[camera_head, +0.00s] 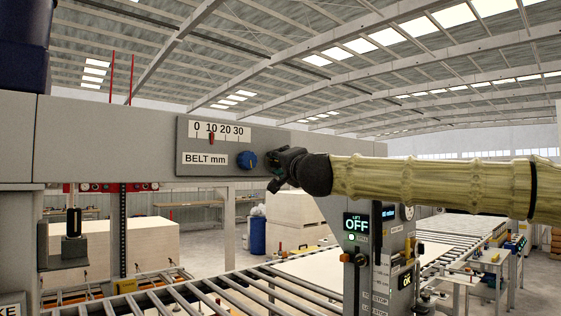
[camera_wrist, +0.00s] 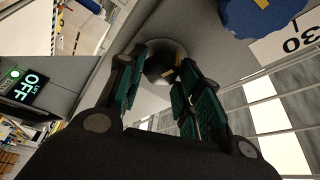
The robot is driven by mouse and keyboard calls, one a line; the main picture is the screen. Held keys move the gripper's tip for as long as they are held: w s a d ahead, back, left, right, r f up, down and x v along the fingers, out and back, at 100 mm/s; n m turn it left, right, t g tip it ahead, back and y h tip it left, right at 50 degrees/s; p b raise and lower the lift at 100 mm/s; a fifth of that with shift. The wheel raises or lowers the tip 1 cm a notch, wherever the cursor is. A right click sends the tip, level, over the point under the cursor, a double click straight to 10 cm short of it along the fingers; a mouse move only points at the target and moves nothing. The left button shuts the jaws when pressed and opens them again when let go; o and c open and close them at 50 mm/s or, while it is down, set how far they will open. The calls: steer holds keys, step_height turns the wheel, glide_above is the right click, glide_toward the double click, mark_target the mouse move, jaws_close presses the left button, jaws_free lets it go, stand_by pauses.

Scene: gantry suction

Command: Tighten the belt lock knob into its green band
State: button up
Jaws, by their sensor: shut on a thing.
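The belt panel (camera_head: 214,146) is on the grey beam in the head view, with a 0 to 30 scale, a red pointer (camera_head: 211,138) near 10 and a "BELT mm" label. A blue knob (camera_head: 247,159) with a yellow mark is on its right part. The blue knob also shows at the top of the wrist view (camera_wrist: 250,18). My gripper (camera_head: 277,170) is just right of the blue knob. In the wrist view its green-padded fingers (camera_wrist: 156,72) are shut around a dark round lock knob (camera_wrist: 158,58) with a yellow mark. Its green band is not visible to me.
An upright unit with an "OFF" display (camera_head: 356,225) stands below my arm; it also shows at the left of the wrist view (camera_wrist: 27,88). A roller conveyor (camera_head: 215,300) runs below the beam. Stacked pale boards (camera_head: 295,215) stand behind.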

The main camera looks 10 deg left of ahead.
steer(key=shift+m, duration=0.5)
steer(key=shift+h, duration=0.3)
steer(key=o, duration=1)
steer(key=shift+s, duration=0.1)
steer(key=v, duration=1.1)
steer(key=shift+s+d, duration=0.2)
steer(key=shift+d, duration=0.2)
